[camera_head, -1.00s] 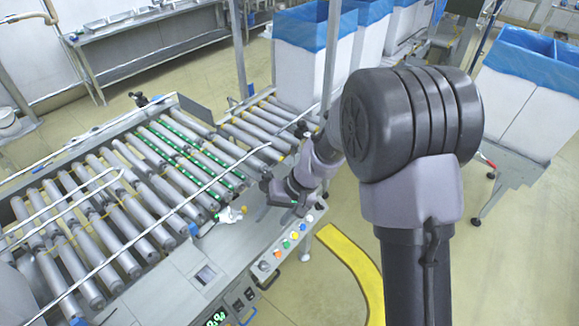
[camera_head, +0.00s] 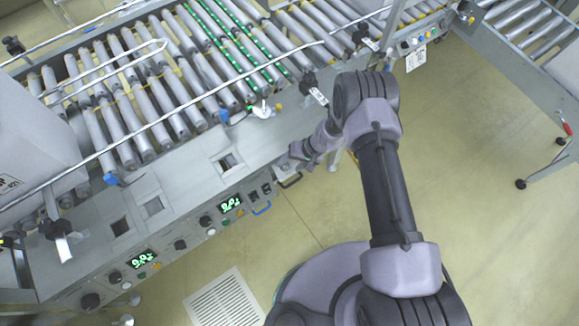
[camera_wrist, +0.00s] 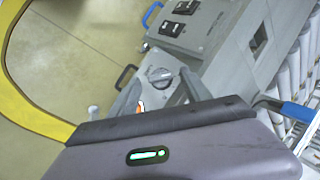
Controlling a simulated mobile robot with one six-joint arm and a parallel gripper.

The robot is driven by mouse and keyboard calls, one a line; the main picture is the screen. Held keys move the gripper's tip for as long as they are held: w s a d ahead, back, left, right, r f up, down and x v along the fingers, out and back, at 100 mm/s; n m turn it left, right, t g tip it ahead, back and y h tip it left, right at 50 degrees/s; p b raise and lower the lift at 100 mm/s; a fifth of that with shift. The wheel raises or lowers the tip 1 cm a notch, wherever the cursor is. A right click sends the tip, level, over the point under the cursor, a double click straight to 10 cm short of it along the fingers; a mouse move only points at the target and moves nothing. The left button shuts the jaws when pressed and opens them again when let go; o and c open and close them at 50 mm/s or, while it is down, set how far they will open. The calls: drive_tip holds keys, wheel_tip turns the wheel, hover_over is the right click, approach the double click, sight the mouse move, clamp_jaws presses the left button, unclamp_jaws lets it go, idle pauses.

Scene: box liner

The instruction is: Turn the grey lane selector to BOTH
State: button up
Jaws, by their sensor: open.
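The grey lane selector (camera_wrist: 161,74), a round knob with a raised bar across it, sits on a light grey panel in the wrist view. Its position labels are too small to read. My gripper (camera_wrist: 160,80) is open, with one finger on each side of the knob as seen from the wrist. I cannot tell whether the fingers touch it. In the head view my gripper (camera_head: 287,161) is over the control side of the conveyor, and the knob is hidden or too small to make out there.
Black rocker switches (camera_wrist: 187,8) and a blue handle (camera_wrist: 151,14) are beside the knob's panel. The roller conveyor (camera_head: 150,85) with its guide rails lies behind. Green displays (camera_head: 231,204) and several knobs line the front panel. The floor (camera_head: 480,235) to the right is open.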

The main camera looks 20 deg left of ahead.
drive_tip(key=shift+x, duration=0.8)
clamp_jaws()
